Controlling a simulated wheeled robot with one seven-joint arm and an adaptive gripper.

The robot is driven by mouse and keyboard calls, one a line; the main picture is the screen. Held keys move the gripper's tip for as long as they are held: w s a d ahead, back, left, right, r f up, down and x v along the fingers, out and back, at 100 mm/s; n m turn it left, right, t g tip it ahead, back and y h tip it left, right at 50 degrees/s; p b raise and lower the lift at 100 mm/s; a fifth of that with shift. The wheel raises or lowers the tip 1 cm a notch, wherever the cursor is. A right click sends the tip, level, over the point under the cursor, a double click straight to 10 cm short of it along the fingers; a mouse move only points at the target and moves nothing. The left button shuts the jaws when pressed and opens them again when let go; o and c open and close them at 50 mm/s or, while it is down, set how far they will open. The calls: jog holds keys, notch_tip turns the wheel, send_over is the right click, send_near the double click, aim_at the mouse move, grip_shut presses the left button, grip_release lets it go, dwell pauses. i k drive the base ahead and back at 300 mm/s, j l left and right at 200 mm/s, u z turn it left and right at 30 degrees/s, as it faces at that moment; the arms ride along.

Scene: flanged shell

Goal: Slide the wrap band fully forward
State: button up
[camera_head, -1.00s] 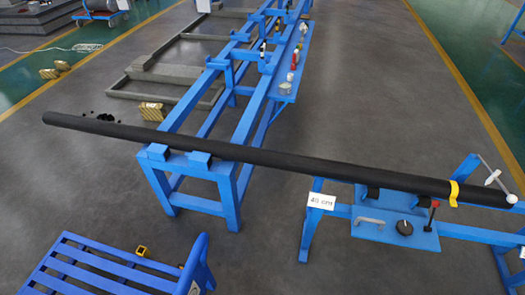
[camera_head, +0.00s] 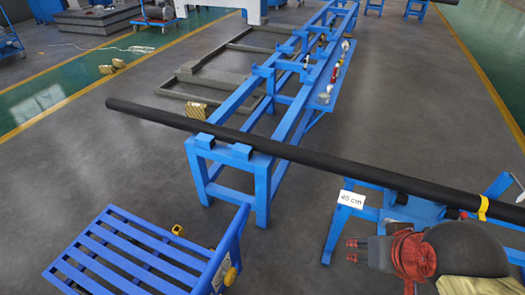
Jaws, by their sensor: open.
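The yellow wrap band (camera_head: 483,208) sits around the long black tube (camera_head: 330,157) near the tube's right end, in the head view. My gripper (camera_head: 354,250) is at the lower right, below the tube and to the left of the band, with its red fingers pointing left. It is open and apart from the band, with nothing seen between its fingers. My arm hides much of the blue stand under the band.
A blue frame (camera_head: 233,188) bears the tube near its left part. A white "40 cm" sign (camera_head: 351,199) is on the right-hand blue stand. A blue slatted cart (camera_head: 135,255) stands at the lower left. Grey floor lies open between cart and stand.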

aim_at(481, 213)
jog(key=u, duration=0.4)
jog(key=z, duration=2)
jog(key=i+j+u, duration=0.15)
jog(key=i+u, duration=0.2)
jog(key=i, duration=0.7)
